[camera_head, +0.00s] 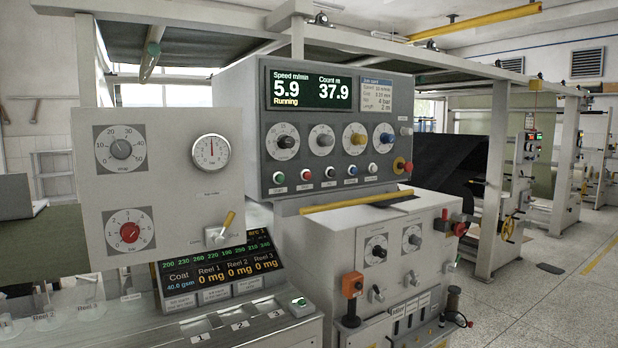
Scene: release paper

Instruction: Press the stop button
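A grey control panel (340,195) stands in the middle, facing me. A larger red mushroom button (403,165) sits at the row's right end. The display (311,89) above reads speed 5.9 m/min, Running, count 37.9. My gripper is not in view.
Four dials sit above the buttons. A yellow bar (356,201) runs below the panel, above a lower cabinet (345,240) with knobs and an orange-topped lever (352,286). A grey dial panel (165,190) stands left. Open floor (540,305) lies at right.

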